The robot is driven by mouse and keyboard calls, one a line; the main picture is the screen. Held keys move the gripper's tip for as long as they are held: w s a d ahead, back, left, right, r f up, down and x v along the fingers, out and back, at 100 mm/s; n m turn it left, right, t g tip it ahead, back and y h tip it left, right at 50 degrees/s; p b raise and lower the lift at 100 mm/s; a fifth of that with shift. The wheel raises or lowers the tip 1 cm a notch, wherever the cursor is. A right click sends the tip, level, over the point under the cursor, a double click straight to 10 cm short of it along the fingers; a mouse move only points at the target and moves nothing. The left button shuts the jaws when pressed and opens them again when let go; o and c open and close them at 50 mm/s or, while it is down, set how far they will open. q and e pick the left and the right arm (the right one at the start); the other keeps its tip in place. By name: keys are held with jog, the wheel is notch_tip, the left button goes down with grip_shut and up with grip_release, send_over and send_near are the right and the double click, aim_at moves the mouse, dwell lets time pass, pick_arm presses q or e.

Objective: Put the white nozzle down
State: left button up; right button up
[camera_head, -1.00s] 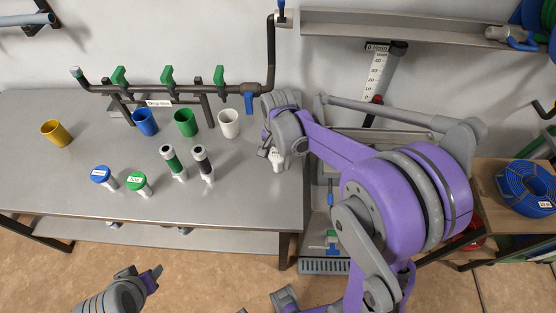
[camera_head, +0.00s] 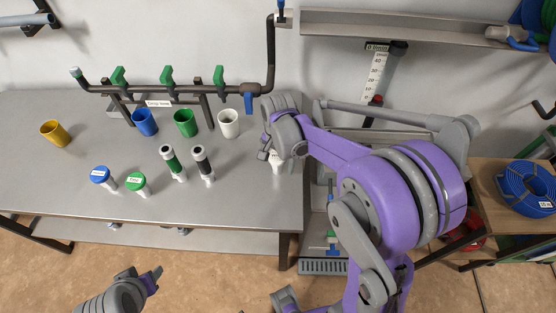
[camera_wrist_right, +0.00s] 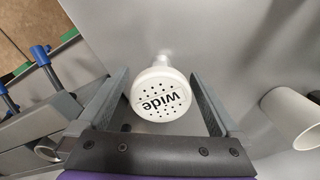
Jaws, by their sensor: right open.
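The white nozzle (camera_wrist_right: 160,98), labelled "wide", stands on the metal bench between the two fingers of my right gripper (camera_wrist_right: 160,100) in the right wrist view. The fingers are open, with a gap on each side of the nozzle's head. In the head view the nozzle (camera_head: 277,166) shows below my right gripper (camera_head: 270,152) near the bench's right end, partly hidden by it. My left gripper (camera_head: 152,277) is low at the left in front of the bench, empty; its finger opening is not clear.
A white cup (camera_head: 229,123) stands left of my right gripper. Green (camera_head: 185,122), blue (camera_head: 145,122) and yellow (camera_head: 56,132) cups stand further left. Blue (camera_head: 101,175) and green (camera_head: 135,181) nozzles and two dark cylinders (camera_head: 203,160) stand on the bench (camera_head: 60,190). A pipe manifold (camera_head: 180,88) runs behind.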

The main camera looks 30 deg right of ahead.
notch_tip(320, 180, up, 12)
jog(key=shift+f+p, duration=0.2)
jog(key=shift+p, duration=0.3)
jog(key=shift+s+r, duration=0.1)
jog(key=shift+r, duration=0.15)
jog(key=s+a+f+n+t, duration=0.2)
jog(key=s+a+n, duration=0.1)
jog(key=s+n, duration=0.3)
jog(key=s+a+f+n+t, duration=0.2)
jog(key=s+n, duration=0.4)
jog(key=s, duration=0.3)
jog(key=shift+s+a+f+t, duration=0.15)
jog(key=shift+a+f+t, duration=0.25)
jog(key=shift+a+t, duration=0.45)
